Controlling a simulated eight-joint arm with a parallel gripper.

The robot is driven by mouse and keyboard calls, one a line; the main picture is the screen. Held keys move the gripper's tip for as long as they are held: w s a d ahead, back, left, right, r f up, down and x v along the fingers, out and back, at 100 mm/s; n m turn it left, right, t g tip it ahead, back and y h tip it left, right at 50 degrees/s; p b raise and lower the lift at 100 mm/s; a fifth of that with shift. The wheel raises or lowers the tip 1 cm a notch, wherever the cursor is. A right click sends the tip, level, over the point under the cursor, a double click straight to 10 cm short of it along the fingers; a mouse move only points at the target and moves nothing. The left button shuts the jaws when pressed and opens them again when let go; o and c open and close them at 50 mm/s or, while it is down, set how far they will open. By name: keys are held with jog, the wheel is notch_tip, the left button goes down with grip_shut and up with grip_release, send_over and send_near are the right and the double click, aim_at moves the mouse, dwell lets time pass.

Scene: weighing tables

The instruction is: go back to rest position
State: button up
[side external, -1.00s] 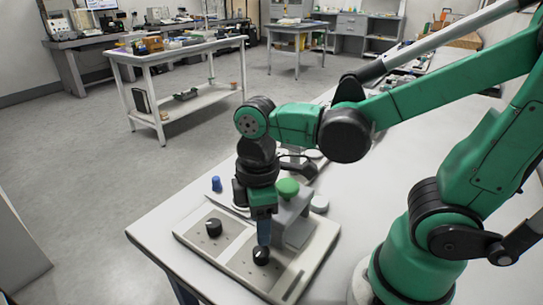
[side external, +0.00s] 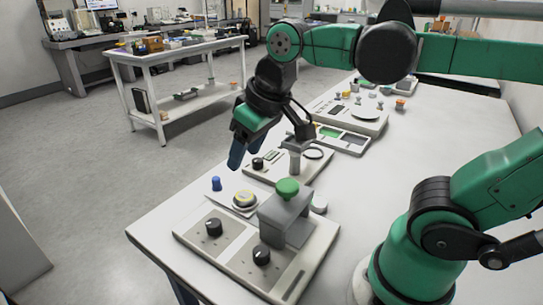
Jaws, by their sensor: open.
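My gripper (side external: 244,152) is raised above the white table (side external: 420,165) and points down and to the left. Its blue fingers are empty and touch nothing. Below it is a pale panel (side external: 208,255) with two black knobs, a left knob (side external: 214,227) and a right knob (side external: 261,255). A grey block with a green button (side external: 288,188) stands on the panel's back right part. From this angle the gap between the fingers is hard to see.
Behind stand a device with a ring holder (side external: 315,153), a tray with a green compartment (side external: 345,138) and a weighing scale (side external: 366,113). The table's right side is mostly clear.

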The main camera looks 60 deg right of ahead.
jog(key=shift+w+d+m, duration=0.2)
jog(key=shift+m, duration=0.3)
jog(key=f+t, duration=0.1)
jog(key=d+f, duration=0.1)
jog(key=f, duration=0.1)
jog(key=f+t, duration=0.1)
jog(key=shift+s+d+f+t, duration=0.25)
jog(key=shift+s+f+t, duration=0.05)
jog(key=shift+s+f, duration=0.1)
